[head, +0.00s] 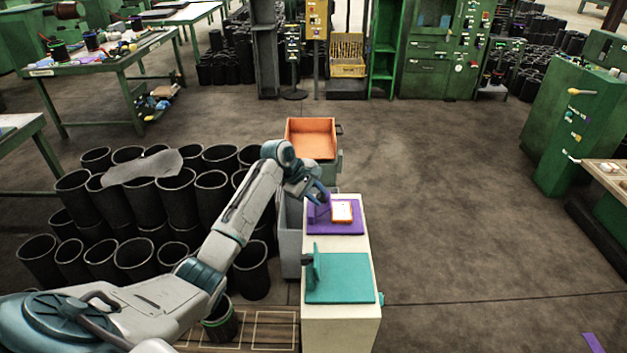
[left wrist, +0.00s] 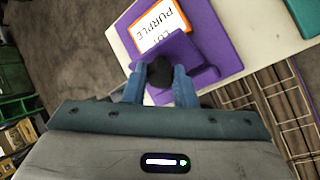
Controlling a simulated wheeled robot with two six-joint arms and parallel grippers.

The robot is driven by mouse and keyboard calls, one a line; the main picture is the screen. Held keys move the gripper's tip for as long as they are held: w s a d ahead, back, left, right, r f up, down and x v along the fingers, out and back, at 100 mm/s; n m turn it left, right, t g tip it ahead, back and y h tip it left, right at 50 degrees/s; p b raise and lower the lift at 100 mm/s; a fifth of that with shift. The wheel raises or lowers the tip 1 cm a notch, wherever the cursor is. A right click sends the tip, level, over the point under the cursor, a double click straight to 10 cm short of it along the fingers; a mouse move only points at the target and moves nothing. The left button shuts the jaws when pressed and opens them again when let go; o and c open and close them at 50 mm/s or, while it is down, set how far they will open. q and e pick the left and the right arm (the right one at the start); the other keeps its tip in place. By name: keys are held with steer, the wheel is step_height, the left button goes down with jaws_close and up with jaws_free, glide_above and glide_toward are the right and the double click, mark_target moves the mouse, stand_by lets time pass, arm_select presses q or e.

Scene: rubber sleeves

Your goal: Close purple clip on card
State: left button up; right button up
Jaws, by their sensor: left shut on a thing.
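A purple board (head: 350,229) lies on a narrow cream-topped stand, with a white, orange-edged card (head: 342,211) on it. In the left wrist view the card (left wrist: 158,24) reads "PURPLE" upside down, and its second line is partly hidden. The purple clip (head: 319,213) stands raised at the board's left side, beside the card; it also shows in the left wrist view (left wrist: 190,57). My left gripper (head: 320,194) is at the clip. My right gripper is out of view.
A teal board (head: 345,284) with a raised teal clip (head: 316,263) lies nearer on the same stand (head: 340,325). An orange tray (head: 311,139) stands behind. Several black sleeves (head: 140,215) crowd the floor at left.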

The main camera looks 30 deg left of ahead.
mark_target(330, 199)
arm_select(q)
steer(key=d+g+y+p, duration=0.1)
steer(key=p, duration=0.1)
steer(key=w+g+y+p, duration=0.1)
steer(key=y+p, duration=0.1)
steer(key=p, duration=0.1)
steer(key=shift+d, duration=0.4)
steer(key=shift+d+f+y+p, duration=0.1)
steer(key=shift+d+y+p, duration=0.05)
steer(key=shift+y+p, duration=0.15)
steer(key=shift+w+d+f+m+g+y+p, duration=0.25)
steer(key=shift+f+m+g+y+p, duration=0.1)
steer(key=shift+g+y, duration=0.3)
steer(key=shift+w+d+f+g+y, duration=0.15)
steer(key=shift+f+g+y, duration=0.15)
steer(key=shift+y, duration=0.25)
steer(key=shift+d+f+g+y, duration=0.1)
steer(key=shift+f+g+y, duration=0.05)
steer(key=shift+g+y, duration=0.3)
steer(key=shift+f+y, duration=0.1)
steer(key=shift+y, duration=0.15)
steer(key=o, duration=1)
steer(key=shift+w, duration=0.1)
